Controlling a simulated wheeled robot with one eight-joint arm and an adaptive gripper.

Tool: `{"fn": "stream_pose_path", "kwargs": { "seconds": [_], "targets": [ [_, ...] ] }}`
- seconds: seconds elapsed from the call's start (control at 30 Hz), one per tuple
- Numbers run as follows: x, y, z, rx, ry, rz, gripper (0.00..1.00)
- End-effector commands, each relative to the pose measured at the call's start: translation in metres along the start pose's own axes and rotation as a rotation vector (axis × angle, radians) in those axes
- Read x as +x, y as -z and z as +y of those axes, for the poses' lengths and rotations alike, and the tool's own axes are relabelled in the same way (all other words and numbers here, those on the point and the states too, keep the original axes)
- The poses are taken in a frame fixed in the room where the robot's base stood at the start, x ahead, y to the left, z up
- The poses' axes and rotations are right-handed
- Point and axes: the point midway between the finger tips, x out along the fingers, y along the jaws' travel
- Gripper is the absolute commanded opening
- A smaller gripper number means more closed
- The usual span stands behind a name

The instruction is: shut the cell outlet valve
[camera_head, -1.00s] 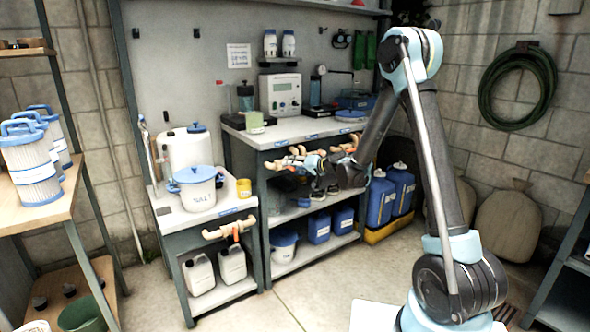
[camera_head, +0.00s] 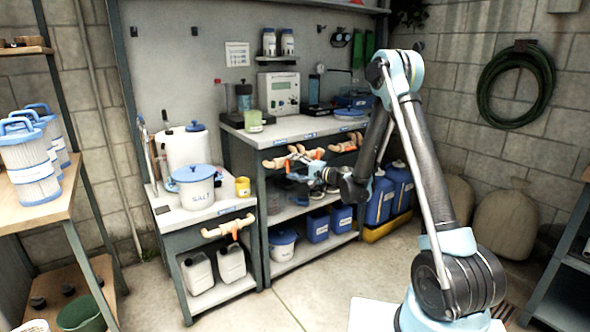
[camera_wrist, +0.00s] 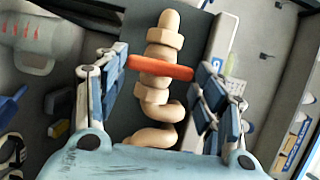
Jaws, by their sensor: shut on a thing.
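A beige pipe valve (camera_head: 290,158) is mounted on the front of the middle bench, below its top. In the wrist view the pipe (camera_wrist: 162,40) runs up the picture, and its orange lever handle (camera_wrist: 165,69) lies across it, slightly tilted. My gripper (camera_wrist: 162,80) is shut on the handle, with one finger at each end of it. In the head view my gripper (camera_head: 318,172) is small and partly merges with the valve. I cannot read which label belongs to this valve.
A similar valve (camera_head: 347,144) sits to the right on the same bench, and another (camera_head: 228,228) on the low bench at left. Blue containers (camera_head: 318,226) stand on the shelf below. A salt bucket (camera_head: 194,187) stands on the low bench. The floor (camera_head: 300,300) in front is clear.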

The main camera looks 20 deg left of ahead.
Motion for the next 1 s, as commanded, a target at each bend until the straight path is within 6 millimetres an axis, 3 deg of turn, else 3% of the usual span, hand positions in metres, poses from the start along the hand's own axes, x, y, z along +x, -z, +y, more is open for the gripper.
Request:
{"fn": "stream_pose_path", "kwargs": {
  "seconds": [0.67,0.7,0.73,0.77,1.0],
  "targets": [
    [-0.0011,0.0024,0.0023,0.049,0.018,0.005,0.39],
    [-0.0011,0.0023,0.0024,0.049,0.018,0.005,0.72],
    [-0.0011,0.0022,0.0023,0.049,0.018,0.005,0.79],
    [-0.0011,0.0020,0.0022,0.049,0.018,0.005,0.83],
    [-0.0005,0.0007,0.0015,0.050,0.019,0.002,0.83]
  ]
}}
